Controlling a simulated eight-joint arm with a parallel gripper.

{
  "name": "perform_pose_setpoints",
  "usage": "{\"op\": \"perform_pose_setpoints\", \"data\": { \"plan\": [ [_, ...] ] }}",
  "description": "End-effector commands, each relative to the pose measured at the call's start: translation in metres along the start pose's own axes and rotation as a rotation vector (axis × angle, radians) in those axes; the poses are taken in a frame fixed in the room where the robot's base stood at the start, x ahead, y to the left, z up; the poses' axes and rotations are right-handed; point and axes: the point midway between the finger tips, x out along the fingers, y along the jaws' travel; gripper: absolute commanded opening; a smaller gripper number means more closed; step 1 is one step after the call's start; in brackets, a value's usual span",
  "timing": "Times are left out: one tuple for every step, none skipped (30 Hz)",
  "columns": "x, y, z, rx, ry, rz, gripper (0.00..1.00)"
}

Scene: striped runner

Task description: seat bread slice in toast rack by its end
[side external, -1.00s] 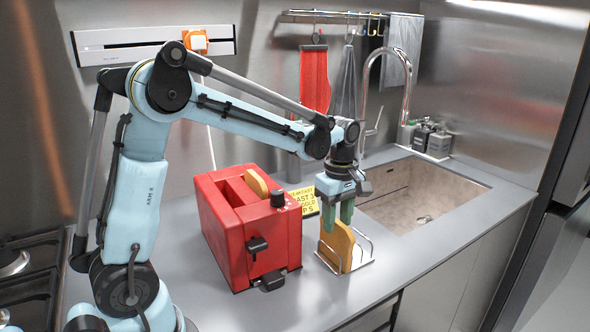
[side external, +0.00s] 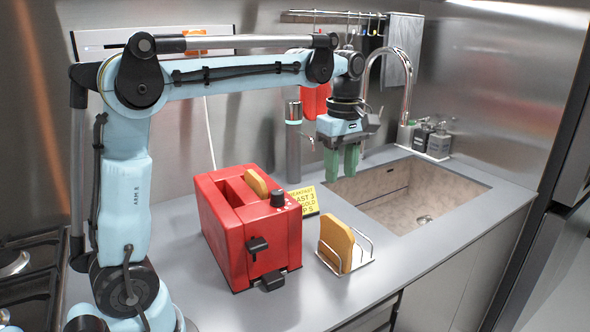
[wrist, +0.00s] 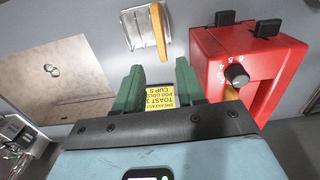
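A bread slice (side external: 337,241) stands on edge in the wire toast rack (side external: 363,256), at the rack's left side. In the wrist view the slice (wrist: 158,31) shows as a narrow tan strip along the right side of the rack (wrist: 132,29). A second slice (side external: 257,184) sits in the slot of the red toaster (side external: 246,231), its top edge showing. My gripper (side external: 341,174) hangs well above the rack, apart from it. In the wrist view its green fingers (wrist: 158,72) are spread with nothing between them.
A yellow printed card (side external: 304,200) stands behind the rack, beside the toaster. A sink (side external: 410,190) with a tall tap (side external: 404,90) lies to the right, and a grey cylinder (side external: 293,150) stands behind the toaster. The counter in front of the rack is clear.

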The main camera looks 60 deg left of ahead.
Motion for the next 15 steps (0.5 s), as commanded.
{"op": "perform_pose_setpoints", "data": {
  "plan": [
    [-0.001,-0.002,0.001,0.019,0.001,0.007,0.39],
    [-0.002,-0.004,0.002,0.039,0.002,0.015,0.39],
    [-0.002,-0.007,0.004,0.076,0.005,0.029,0.39],
    [-0.001,-0.01,0.006,0.113,0.008,0.044,0.39],
    [-0.001,-0.014,0.009,0.156,0.012,0.06,0.39],
    [0.0,-0.019,0.012,0.225,0.02,0.086,0.39],
    [0.002,-0.024,0.015,0.282,0.028,0.109,0.39],
    [0.003,-0.029,0.018,0.343,0.038,0.131,0.39],
    [0.006,-0.036,0.021,0.427,0.053,0.163,0.39],
    [0.008,-0.042,0.024,0.49,0.066,0.186,0.39],
    [0.011,-0.047,0.027,0.554,0.08,0.209,0.39],
    [0.015,-0.054,0.03,0.638,0.101,0.238,0.39],
    [0.018,-0.059,0.033,0.7,0.119,0.26,0.39],
    [0.021,-0.064,0.035,0.762,0.137,0.282,0.39],
    [0.026,-0.071,0.038,0.846,0.164,0.309,0.39]
  ]
}}
